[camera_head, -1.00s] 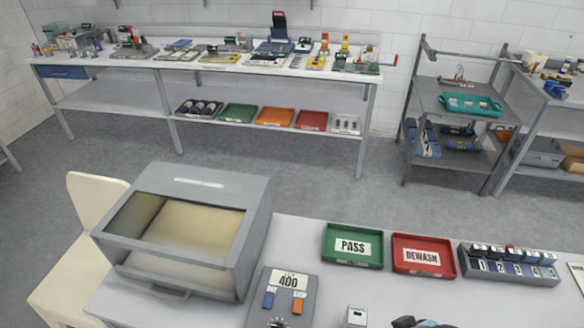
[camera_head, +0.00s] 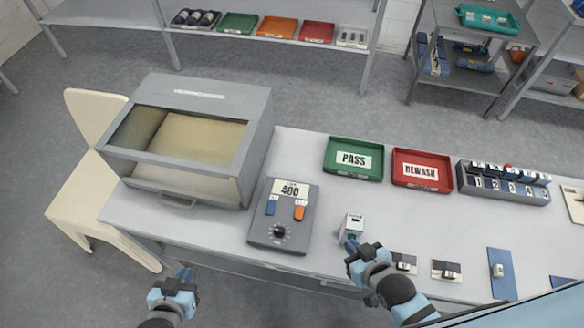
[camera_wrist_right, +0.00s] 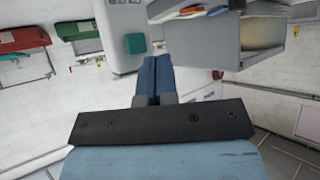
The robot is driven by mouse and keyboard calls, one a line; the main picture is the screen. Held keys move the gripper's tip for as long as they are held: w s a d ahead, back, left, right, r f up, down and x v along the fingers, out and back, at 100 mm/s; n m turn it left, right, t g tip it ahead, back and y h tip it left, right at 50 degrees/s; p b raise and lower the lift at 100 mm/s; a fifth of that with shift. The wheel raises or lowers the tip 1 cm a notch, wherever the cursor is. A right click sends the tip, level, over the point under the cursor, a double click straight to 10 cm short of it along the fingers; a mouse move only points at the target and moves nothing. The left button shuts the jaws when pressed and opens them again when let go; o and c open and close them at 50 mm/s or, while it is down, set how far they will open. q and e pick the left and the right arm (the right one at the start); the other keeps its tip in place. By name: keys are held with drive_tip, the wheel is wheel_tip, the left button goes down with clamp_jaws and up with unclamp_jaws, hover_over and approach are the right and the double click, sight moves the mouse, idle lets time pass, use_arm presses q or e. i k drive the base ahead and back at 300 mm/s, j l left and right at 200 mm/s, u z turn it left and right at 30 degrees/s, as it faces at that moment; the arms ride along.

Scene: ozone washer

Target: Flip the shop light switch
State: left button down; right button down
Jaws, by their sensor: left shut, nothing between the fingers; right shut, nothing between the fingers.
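A small white box (camera_head: 355,222) stands on the front part of the bench, right of the grey control unit. In the right wrist view it appears as a large pale box (camera_wrist_right: 118,20) with a green square piece (camera_wrist_right: 135,44) on its face. I cannot read a label saying it is the shop light switch. My right gripper (camera_head: 351,248) is shut and empty, close to the box's front; its blue fingers (camera_wrist_right: 154,72) point toward the green piece. I cannot tell whether they touch. My left gripper (camera_head: 184,276) is shut and empty, off the bench's front edge.
The grey control unit (camera_head: 265,233) reads 400 and has a blue and an orange switch and a knob. A glass-fronted chamber (camera_head: 250,150) stands left. Green PASS (camera_head: 375,177) and red REWASH trays (camera_head: 440,188) lie behind. A blue plate (camera_head: 503,285) with a small white piece lies right.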

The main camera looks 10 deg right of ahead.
sight(299, 210)
drive_tip(key=k+l+u, duration=0.1)
drive_tip(key=l+u, duration=0.3)
drive_tip(key=k+l+u, duration=0.15)
drive_tip(key=u, duration=0.25)
drive_tip(key=k+l+u, duration=0.2)
drive_tip(key=u, duration=0.2)
drive_tip(key=l, duration=0.1)
